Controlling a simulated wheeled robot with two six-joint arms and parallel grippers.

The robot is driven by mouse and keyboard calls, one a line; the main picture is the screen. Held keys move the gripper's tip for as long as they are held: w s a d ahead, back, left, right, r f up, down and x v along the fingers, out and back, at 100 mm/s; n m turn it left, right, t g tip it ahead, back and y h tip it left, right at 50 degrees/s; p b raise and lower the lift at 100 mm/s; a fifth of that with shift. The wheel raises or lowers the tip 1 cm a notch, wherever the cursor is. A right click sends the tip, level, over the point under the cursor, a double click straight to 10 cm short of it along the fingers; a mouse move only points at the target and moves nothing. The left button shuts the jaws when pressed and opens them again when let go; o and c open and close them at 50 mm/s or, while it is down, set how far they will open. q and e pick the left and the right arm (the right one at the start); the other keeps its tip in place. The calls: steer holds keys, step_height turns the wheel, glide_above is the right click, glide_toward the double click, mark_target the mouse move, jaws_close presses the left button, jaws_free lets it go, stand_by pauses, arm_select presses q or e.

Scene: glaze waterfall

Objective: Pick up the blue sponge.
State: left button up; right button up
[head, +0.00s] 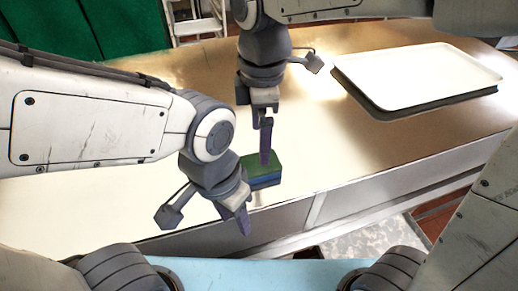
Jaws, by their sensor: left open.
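The sponge (264,178) lies on the bench near its front edge, with a green top layer and a blue lower layer. My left gripper (234,217) is open, with its fingers in front of and left of the sponge, near the bench's front edge. Nothing shows between its fingers. My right gripper (265,156) hangs just behind the sponge, its fingers pointing down and overlapping the sponge's far edge in the picture. Its fingers line up in this view, so their gap is hidden. I cannot tell whether it touches the sponge.
A shiny tan bench top (340,150) spreads around the sponge. A white tray (420,78) with a dark edge lies at the right of the bench. The bench's front edge (370,180) runs just in front of the sponge.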

steer(key=w+n, duration=0.1)
glide_above(259, 167)
steer(key=shift+n, duration=0.4)
steer(key=f, duration=0.4)
steer(key=shift+w+f, duration=0.15)
steer(key=shift+w, duration=0.2)
steer(key=shift+f+p, duration=0.5)
steer(key=shift+f, duration=0.1)
steer(key=f+p, duration=0.1)
steer(key=f, duration=0.3)
steer(key=shift+w+f, duration=0.2)
steer(key=c, duration=1.3)
steer(key=shift+r, duration=0.2)
